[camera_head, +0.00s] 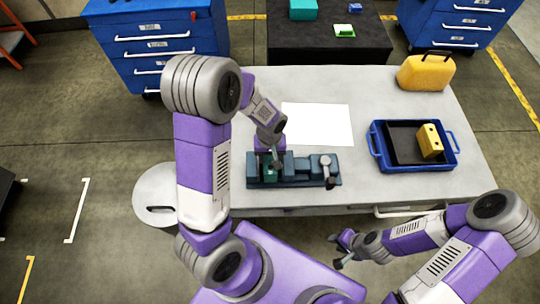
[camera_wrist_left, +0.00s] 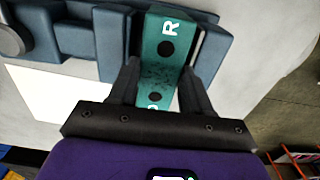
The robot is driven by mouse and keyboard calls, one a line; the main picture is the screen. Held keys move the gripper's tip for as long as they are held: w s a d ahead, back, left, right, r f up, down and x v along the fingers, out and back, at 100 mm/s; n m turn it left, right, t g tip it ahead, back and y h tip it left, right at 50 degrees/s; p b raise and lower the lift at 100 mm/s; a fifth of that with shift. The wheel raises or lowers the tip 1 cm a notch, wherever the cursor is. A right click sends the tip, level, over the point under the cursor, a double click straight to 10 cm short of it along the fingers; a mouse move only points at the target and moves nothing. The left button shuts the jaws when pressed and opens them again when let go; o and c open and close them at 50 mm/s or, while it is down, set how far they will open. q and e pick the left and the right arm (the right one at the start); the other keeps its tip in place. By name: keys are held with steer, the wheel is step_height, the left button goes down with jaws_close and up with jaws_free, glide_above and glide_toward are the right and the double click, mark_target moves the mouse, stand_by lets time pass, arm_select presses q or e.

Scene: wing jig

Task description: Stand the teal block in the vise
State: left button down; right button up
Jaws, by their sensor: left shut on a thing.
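The blue-grey vise (camera_head: 293,170) lies on the table near its front edge; its body also shows in the left wrist view (camera_wrist_left: 70,35). My left gripper (camera_head: 272,160) is over the left part of the vise. In the left wrist view, my left gripper (camera_wrist_left: 160,78) is shut on the teal block (camera_wrist_left: 164,30), with a finger on each side. The block has dark holes and a white letter R. It is at the gap between the vise jaws; I cannot tell whether it rests on the vise floor. My right gripper (camera_head: 338,252) is open and empty, in front of the table.
A white sheet (camera_head: 318,123) lies behind the vise. A blue tray (camera_head: 378,154) holding a yellow block (camera_head: 429,141) is at right. A yellow case (camera_head: 426,73) stands at the back right. The table between vise and tray is clear.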

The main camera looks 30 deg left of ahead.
arm_select(q)
steer(key=shift+f+b, duration=0.4)
steer(key=shift+f, duration=0.1)
steer(key=shift+c, duration=2.1)
jaws_free()
step_height(320, 180, up, 8)
steer(key=shift+f+p, duration=0.15)
steer(key=shift+p, duration=0.5)
